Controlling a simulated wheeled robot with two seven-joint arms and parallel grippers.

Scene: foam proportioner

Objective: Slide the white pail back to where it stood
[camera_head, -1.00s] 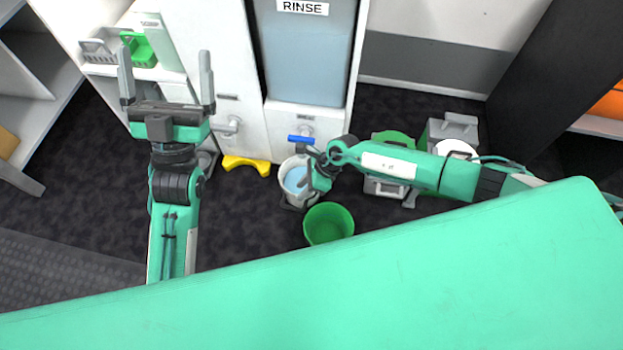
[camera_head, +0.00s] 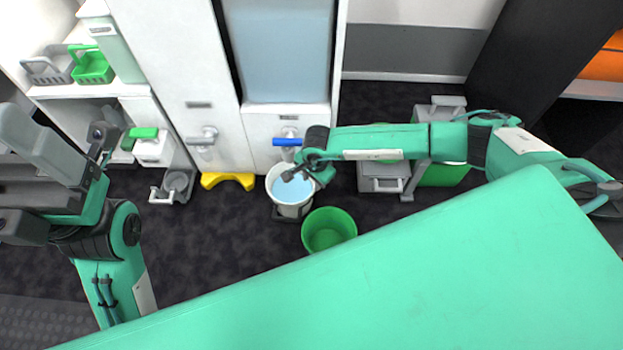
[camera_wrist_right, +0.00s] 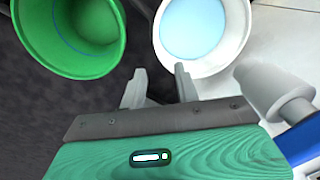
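The white pail (camera_head: 291,196), with pale blue liquid inside, stands upright on the floor in front of the cabinet, below the blue-handled tap. In the right wrist view the white pail (camera_wrist_right: 226,58) is at the top, cut off by the frame. My right gripper (camera_head: 303,172) is at the pail's right rim in the head view. In the wrist view its fingers (camera_wrist_right: 160,86) are apart with nothing between them; one fingertip overlaps the pail's rim, and contact is unclear. My left gripper (camera_head: 14,180) is open and empty, raised close to the head camera at far left.
A green bucket (camera_head: 329,230) stands close in front of the pail, to its right. A yellow floor piece (camera_head: 228,181) lies to the pail's left. The blue-handled tap (camera_head: 287,140) juts from the cabinet. A grey wheeled item (camera_head: 382,182) stands at right. Dark floor at front left is clear.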

